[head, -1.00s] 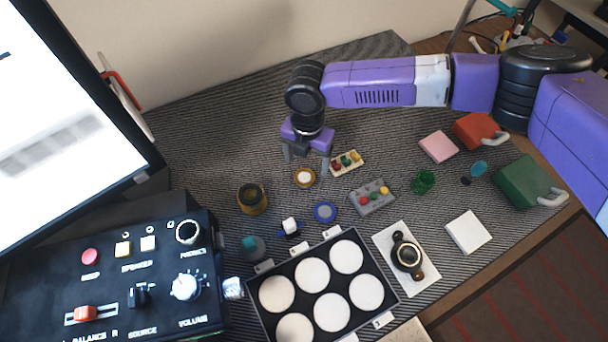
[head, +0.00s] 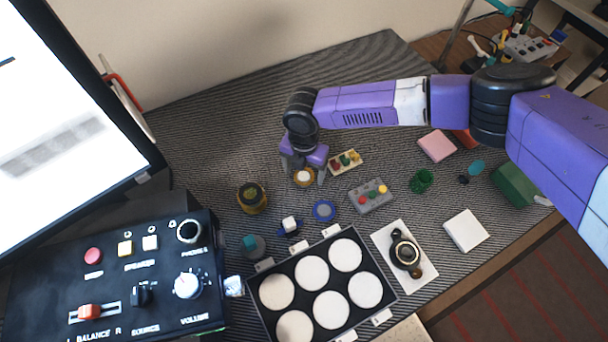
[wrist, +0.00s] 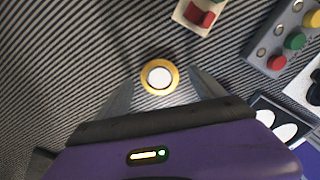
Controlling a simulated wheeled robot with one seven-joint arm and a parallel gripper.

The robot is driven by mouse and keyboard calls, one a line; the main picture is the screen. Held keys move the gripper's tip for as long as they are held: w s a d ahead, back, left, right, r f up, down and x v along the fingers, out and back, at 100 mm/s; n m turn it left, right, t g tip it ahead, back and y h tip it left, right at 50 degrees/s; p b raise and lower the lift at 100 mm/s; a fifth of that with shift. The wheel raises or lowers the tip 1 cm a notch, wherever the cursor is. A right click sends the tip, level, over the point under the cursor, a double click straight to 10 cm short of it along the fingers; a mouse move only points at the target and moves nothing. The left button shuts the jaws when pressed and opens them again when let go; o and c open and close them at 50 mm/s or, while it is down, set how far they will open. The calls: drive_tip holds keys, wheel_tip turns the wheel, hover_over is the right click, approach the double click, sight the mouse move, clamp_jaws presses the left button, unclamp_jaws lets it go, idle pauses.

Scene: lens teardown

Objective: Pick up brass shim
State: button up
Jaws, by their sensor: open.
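The brass shim (head: 303,178) is a small gold ring with a white centre, lying on the striped mat. In the wrist view the brass shim (wrist: 160,77) lies flat, between and slightly beyond the fingertips. My gripper (head: 304,177) is open and empty, pointing down over the shim with its fingers to either side of it. In the wrist view my gripper (wrist: 159,80) shows one grey finger left and one right of the ring, with gaps. I cannot tell the exact height of the fingertips above the mat.
A brass-rimmed cylinder (head: 252,197) and a blue ring (head: 324,210) are nearby. A tray with white discs (head: 389,281) lies in front.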

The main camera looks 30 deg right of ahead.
drive_tip(key=shift+f, duration=0.2)
idle(0.3)
drive_tip(key=c, duration=1.4)
drive_tip(key=shift+r, duration=0.1)
